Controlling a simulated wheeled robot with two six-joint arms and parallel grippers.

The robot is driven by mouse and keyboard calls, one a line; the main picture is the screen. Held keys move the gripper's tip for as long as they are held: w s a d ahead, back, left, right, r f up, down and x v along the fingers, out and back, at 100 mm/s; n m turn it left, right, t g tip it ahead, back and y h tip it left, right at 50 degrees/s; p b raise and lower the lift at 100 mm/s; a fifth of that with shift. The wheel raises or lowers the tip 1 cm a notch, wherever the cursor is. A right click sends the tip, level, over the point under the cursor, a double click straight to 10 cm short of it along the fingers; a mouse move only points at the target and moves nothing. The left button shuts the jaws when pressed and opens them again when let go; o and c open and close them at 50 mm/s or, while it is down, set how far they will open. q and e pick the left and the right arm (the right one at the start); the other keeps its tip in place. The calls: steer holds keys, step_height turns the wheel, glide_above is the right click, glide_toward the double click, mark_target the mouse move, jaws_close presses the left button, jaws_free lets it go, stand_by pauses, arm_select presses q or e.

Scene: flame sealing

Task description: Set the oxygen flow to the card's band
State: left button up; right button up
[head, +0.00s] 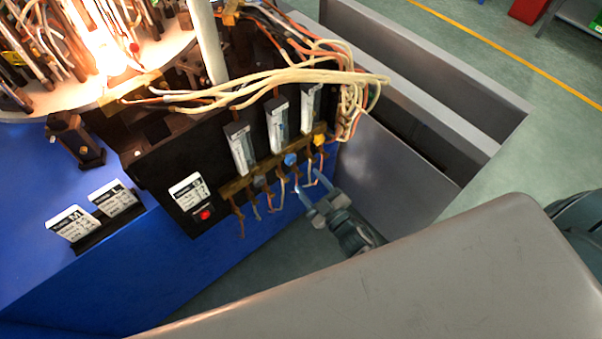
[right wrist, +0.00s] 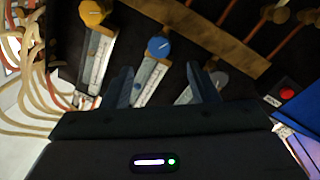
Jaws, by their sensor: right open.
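Three upright flowmeter tubes stand on the black panel in the head view: left (head: 241,150), middle (head: 277,125) and right (head: 311,105). Below them are a grey knob (head: 259,183), a blue knob (head: 291,160) and a yellow knob (head: 320,139). A white card (head: 188,191) is on the panel's left; its print is too small to read. My right gripper (head: 310,186) is open and empty, just short of the blue knob. In the right wrist view the blue knob (right wrist: 159,46) lies beyond and between the fingertips (right wrist: 160,70), apart from them. My left gripper is out of view.
A red button (head: 205,214) sits under the card. Two more cards (head: 72,223) (head: 115,198) stand on the blue bench (head: 60,275). Pale hoses (head: 270,80) arch over the panel, and thin tubes hang below the knobs. A bright flame glows at upper left.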

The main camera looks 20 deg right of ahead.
steer(key=shift+v, duration=1.25)
steer(key=shift+f, duration=0.1)
steer(key=s+d+f+m+g+h, duration=0.25)
steer(key=s+f, duration=0.25)
steer(key=f, duration=0.5)
steer(key=s+d+f+m+g+h, duration=0.1)
steer(key=s+d+f+m+g, duration=0.2)
steer(key=f, duration=0.8)
steer(key=s+d+f+m+g+h, duration=0.15)
steer(key=s+f+g, duration=0.35)
steer(key=f, duration=0.5)
steer(key=s+d+f+g, duration=0.1)
steer(key=s+f, duration=0.3)
steer(key=s, duration=0.4)
steer(key=s+d+f+m+g, duration=0.1)
steer(key=s+d+f+g, duration=0.1)
steer(key=s, duration=0.5)
steer(key=s+d+f+m+g, duration=0.1)
steer(key=s+f+g, duration=0.2)
steer(key=s+f, duration=0.3)
steer(key=s, duration=0.2)
steer(key=shift+s+d+h, duration=0.3)
steer(key=shift+d, duration=0.05)
steer(key=shift+f, duration=0.15)
